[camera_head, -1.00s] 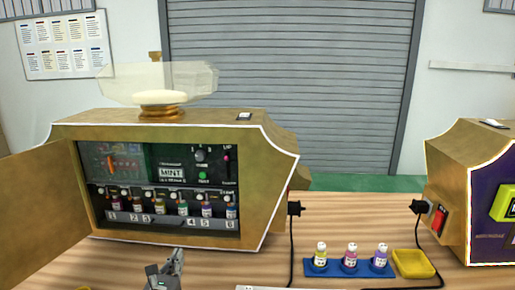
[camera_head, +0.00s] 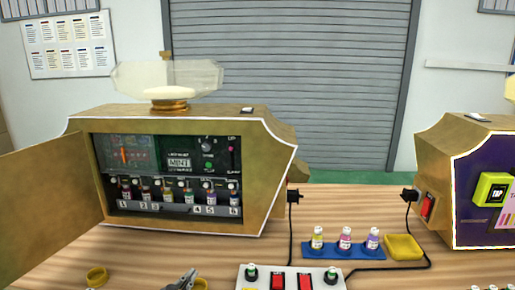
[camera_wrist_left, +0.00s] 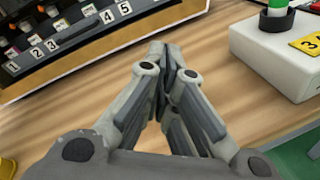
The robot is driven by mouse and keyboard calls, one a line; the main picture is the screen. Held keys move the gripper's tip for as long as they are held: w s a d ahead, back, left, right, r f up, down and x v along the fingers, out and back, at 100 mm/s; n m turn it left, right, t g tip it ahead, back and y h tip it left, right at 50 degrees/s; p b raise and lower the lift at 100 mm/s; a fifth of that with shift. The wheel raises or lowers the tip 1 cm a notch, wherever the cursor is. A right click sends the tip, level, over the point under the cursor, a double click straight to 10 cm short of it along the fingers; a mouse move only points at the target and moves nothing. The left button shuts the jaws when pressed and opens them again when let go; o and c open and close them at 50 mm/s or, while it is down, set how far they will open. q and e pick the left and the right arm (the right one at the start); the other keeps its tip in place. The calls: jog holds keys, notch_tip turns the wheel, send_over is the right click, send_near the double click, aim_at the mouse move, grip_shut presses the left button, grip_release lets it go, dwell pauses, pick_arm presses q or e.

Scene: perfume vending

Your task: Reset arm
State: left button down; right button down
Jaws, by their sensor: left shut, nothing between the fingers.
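My left gripper (camera_head: 186,277) is at the bottom edge of the head view, over the wooden table in front of the open gold vending machine (camera_head: 270,190). In the left wrist view, its two fingers (camera_wrist_left: 166,50) meet at the tips, with nothing between them. The machine's front door (camera_head: 50,205) stands open to the left. Inside, several small bottles (camera_head: 178,192) stand in a numbered row under a panel reading MINT. They also show in the left wrist view (camera_wrist_left: 50,38). My right gripper is not in view.
A white box with red switches and green knobs (camera_head: 291,270) lies right of my left gripper. Three bottles stand on a blue holder (camera_head: 345,254) beside a yellow dish (camera_head: 403,247). Black cables cross the table. A second machine (camera_head: 440,165) is at right.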

pick_arm(q)
jog(key=s+d+f+m+g+h, duration=0.1)
jog(key=s+d+f+m+g, duration=0.2)
jog(key=s+m, duration=0.5)
jog(key=s+d+f+m+g, duration=0.2)
jog(key=s+f+m+g, duration=0.15)
jog(key=s+m, duration=0.4)
jog(key=s+a+f+m+g+y, duration=0.1)
jog(key=s+a+m+g+y, duration=0.15)
jog(key=s+m, duration=0.6)
jog(key=s+a+f+m+g+y, duration=0.1)
jog(key=s+a+m+g+y, duration=0.2)
jog(key=s, duration=1.1)
notch_tip(320, 180, down, 24)
jog(key=s+f+m+g+p, duration=0.1)
jog(key=s+m+g+p, duration=0.1)
jog(key=s+a+f, duration=0.1)
jog(key=s+f, duration=0.5)
jog(key=s, duration=0.2)
jog(key=s+a+f+g+p, duration=0.1)
jog(key=s+a+f, duration=0.1)
jog(key=s+f, duration=0.5)
jog(key=shift+s+a+f+p, duration=0.25)
jog(key=shift+s+f+p, duration=0.05)
jog(key=shift+s, duration=0.45)
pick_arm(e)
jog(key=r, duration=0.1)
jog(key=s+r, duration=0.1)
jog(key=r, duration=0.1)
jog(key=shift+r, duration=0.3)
